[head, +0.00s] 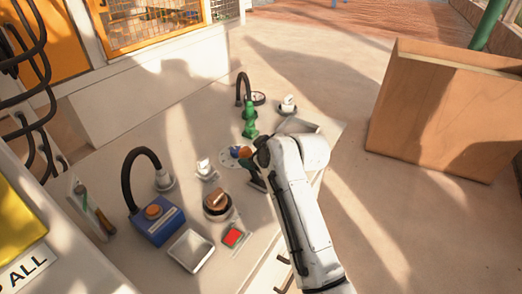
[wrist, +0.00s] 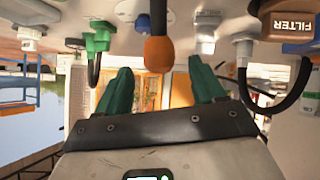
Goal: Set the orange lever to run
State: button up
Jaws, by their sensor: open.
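In the head view the orange knob (head: 245,152) sits beside a pale round plate (head: 229,161), partly hidden by my arm. My gripper (wrist: 158,70) has two dark green fingers spread apart and empty. The knob appears between the fingertips and beyond them; I cannot tell whether it touches either. In the head view my gripper is mostly hidden behind my wrist. The lever's markings are not readable.
A blue box (head: 158,220) with a black hose, a red button (head: 233,237) and a grey tray (head: 191,250) lie nearer. A wooden box (head: 440,115) stands right.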

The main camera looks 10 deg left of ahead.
jog(key=shift+v, duration=1.8)
jog(key=s+d+f+m+p, duration=0.1)
jog(key=d+f, duration=0.1)
jog(key=d, duration=0.1)
jog(key=s+d+f+h, duration=0.1)
jog(key=s+d+f, duration=0.1)
jog(key=d, duration=0.1)
jog(key=s+d+f+m+p, duration=0.1)
jog(key=s+d+f, duration=0.1)
jog(key=shift+d+m+h+p, duration=0.3)
jog(key=shift+d+h, duration=0.1)
jog(key=s+d+f+m+g+h+p, duration=0.2)
jog(key=s+d+f+m+h+p, duration=0.3)
jog(key=s+d, duration=0.6)
jog(key=s+d+m+g, duration=0.1)
jog(key=s+d+m, duration=0.1)
jog(key=s+d, duration=0.4)
jog(key=s+d+m+g+h+p, duration=0.1)
jog(key=s+d+m, duration=0.1)
jog(key=s+d, duration=0.5)
jog(key=s+d+m+g+h+p, duration=0.1)
jog(key=s+d, duration=0.5)
jog(key=s, duration=0.9)
jog(key=shift+d+r+m+g, duration=0.2)
jog(key=shift+d+m+g, duration=0.1)
jog(key=shift+m, duration=0.5)
jog(key=shift+a, duration=0.1)
